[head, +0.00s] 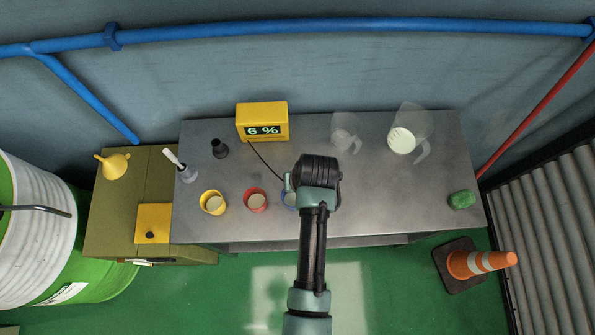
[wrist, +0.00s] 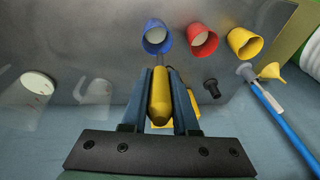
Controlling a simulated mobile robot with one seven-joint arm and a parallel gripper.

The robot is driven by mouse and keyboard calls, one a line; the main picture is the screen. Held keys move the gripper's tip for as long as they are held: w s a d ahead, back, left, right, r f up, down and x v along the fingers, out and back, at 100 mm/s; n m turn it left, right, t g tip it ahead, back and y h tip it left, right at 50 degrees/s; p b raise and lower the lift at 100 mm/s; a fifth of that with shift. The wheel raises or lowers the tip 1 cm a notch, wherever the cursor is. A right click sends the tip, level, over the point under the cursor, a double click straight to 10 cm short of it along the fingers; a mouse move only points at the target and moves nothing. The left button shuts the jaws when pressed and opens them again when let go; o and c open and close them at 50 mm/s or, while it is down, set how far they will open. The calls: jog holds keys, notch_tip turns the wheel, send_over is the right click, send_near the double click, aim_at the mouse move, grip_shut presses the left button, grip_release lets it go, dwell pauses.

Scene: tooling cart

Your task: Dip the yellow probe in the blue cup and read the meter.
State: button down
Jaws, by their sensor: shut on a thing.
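My gripper (wrist: 160,75) is shut on the yellow probe (wrist: 159,100), whose thin grey tip points at the blue cup (wrist: 156,38). The tip ends at or near that cup's rim; I cannot tell whether it is inside. In the head view the blue cup (head: 288,200) is mostly hidden by my arm, and the probe is hidden too. The yellow meter (head: 262,109) stands at the back of the cart and reads 6 %. A black cable runs from it towards my gripper. The blue cup holds something pale.
A red cup (head: 256,201) and a yellow cup (head: 212,203) stand left of the blue one.

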jog(key=b+x, duration=0.3)
jog(key=shift+s+d+f, duration=0.2)
jog(key=shift+s+f, duration=0.1)
jog(key=shift+f, duration=0.05)
jog(key=s+b+x, duration=0.1)
jog(key=b+x, duration=0.4)
jog(key=x, duration=0.1)
jog(key=shift+d+f, duration=0.35)
jog(key=shift+f, duration=0.2)
jog(key=shift+s+r, duration=0.1)
dwell(1.8)
jog(key=p+v, duration=0.3)
jog(key=w+p+v, duration=0.1)
jog(key=p+v, duration=0.2)
jog(key=p, duration=0.1)
jog(key=w+a+p+v, duration=0.1)
jog(key=p+v, duration=0.2)
jog(key=v, duration=0.1)
jog(key=shift+a+r, duration=0.1)
jog(key=shift+r, duration=0.25)
jog(key=shift+p, duration=0.3)
dwell(1.8)
jog(key=shift+w+p+v, duration=0.25)
jog(key=shift+p+v, duration=0.85)
jog(key=shift+v, duration=0.05)
jog(key=shift+a+r, duration=0.15)
jog(key=shift+r, duration=0.75)
